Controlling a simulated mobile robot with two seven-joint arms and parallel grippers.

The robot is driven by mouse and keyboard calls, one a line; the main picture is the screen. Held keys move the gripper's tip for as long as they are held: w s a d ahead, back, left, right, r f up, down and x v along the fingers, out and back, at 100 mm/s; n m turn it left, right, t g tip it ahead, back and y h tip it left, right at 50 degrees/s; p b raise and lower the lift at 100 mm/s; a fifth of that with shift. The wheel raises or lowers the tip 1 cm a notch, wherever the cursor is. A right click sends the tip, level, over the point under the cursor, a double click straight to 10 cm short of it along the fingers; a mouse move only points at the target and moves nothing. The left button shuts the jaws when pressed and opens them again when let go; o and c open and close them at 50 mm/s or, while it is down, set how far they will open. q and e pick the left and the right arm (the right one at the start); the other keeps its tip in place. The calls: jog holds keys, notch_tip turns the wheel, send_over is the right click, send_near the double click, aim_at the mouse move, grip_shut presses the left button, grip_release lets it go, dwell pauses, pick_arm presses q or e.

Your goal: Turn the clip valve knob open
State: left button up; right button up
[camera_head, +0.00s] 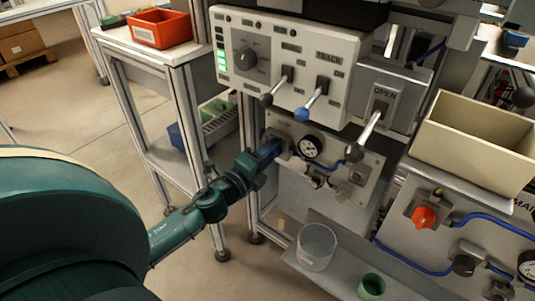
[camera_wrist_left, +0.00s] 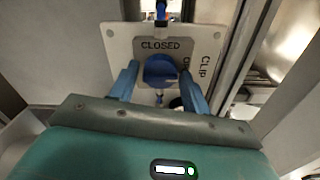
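The clip valve knob is a blue knob (camera_wrist_left: 160,68) on a pale plate (camera_wrist_left: 115,45) in the left wrist view. The plate reads CLOSED above the knob and CLIP at the right; a word right of the knob is partly covered. My left gripper (camera_wrist_left: 160,88) is open, with one blue finger on each side of the knob. I cannot tell whether the fingers touch it. In the head view my left gripper (camera_head: 270,150) reaches the left end of the lower gauge panel (camera_head: 345,190), and hides the knob there. My right gripper is not in view.
Above is a white control panel (camera_head: 305,45) with several levers sticking out. A gauge (camera_head: 310,147) sits right of my left gripper. A red knob (camera_head: 424,217), a beige bin (camera_head: 475,140), a clear cup (camera_head: 316,245) and a green cup (camera_head: 372,285) are further right or below.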

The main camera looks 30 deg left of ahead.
pick_arm(q)
jog(key=shift+o, duration=1.1)
jog(key=shift+s, duration=0.1)
jog(key=s+a, duration=0.1)
jog(key=s, duration=1.2)
jog(key=shift+b, duration=0.45)
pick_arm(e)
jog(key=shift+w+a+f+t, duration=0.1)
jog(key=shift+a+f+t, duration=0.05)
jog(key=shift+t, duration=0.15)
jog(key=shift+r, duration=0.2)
